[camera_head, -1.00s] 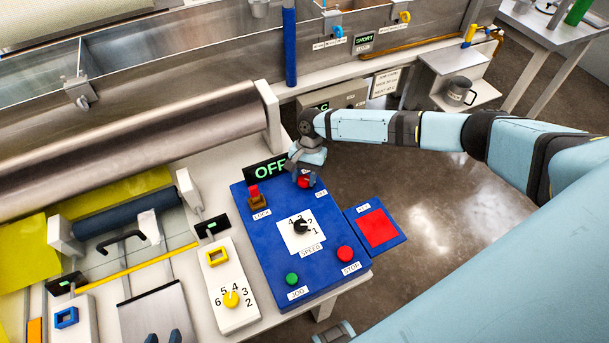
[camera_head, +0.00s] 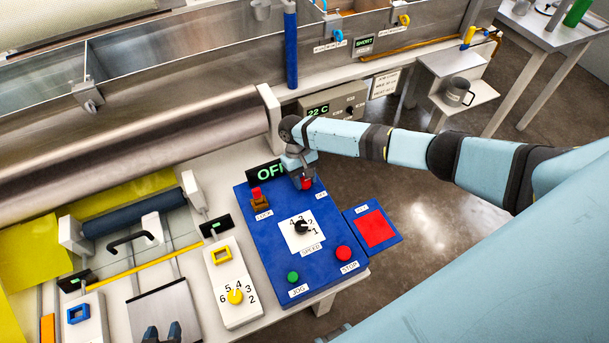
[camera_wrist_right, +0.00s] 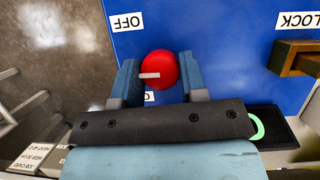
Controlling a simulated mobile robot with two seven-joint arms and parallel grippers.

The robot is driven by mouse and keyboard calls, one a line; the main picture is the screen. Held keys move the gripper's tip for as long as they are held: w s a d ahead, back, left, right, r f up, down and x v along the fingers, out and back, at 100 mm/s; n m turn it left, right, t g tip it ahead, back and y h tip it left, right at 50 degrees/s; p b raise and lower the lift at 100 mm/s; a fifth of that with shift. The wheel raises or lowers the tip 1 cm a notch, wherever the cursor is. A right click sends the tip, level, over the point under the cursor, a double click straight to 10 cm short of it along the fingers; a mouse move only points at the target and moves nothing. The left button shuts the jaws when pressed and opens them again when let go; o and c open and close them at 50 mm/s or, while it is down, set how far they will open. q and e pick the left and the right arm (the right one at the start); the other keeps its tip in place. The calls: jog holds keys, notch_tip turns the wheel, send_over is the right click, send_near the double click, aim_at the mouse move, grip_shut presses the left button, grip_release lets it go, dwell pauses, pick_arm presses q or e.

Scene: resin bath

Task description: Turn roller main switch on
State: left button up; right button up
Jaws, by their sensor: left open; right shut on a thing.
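The red round main switch knob (camera_head: 306,183) is at the far right corner of the blue control panel (camera_head: 262,226). My right gripper (camera_head: 304,179) is over it. In the right wrist view the red knob (camera_wrist_right: 160,70) sits between the two blue fingers (camera_wrist_right: 158,80), which are shut on it. Its white pointer mark points left in that view. An OFF label (camera_wrist_right: 127,22) lies beyond it; another label below is mostly hidden. The black display (camera_head: 266,172) shows green OFF letters, partly covered by my wrist. My left gripper (camera_head: 162,333) is open and empty at the bottom edge.
The panel also holds a red-topped lock switch (camera_head: 257,197), a black speed dial (camera_head: 302,227), a green jog button (camera_head: 293,277) and a red stop button (camera_head: 343,253). A steel roller (camera_head: 130,150) lies behind. Open floor is to the right.

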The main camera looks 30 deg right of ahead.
jog(key=n, duration=0.1)
jog(key=n+h+p, duration=0.1)
jog(key=n, duration=0.1)
jog(key=shift+a+r+n, duration=0.1)
jog(key=shift+r+n, duration=0.05)
jog(key=shift+n, duration=0.15)
jog(key=n+t+h+p, duration=0.1)
jog(key=n+h+p, duration=0.1)
jog(key=n, duration=0.2)
jog(key=shift+n, duration=0.4)
jog(key=o, duration=0.9)
jog(key=b+v, duration=0.1)
jog(key=v, duration=1.2)
jog(key=shift+s+a+r, duration=0.1)
jog(key=shift+a+r, duration=0.1)
jog(key=shift+r, duration=0.15)
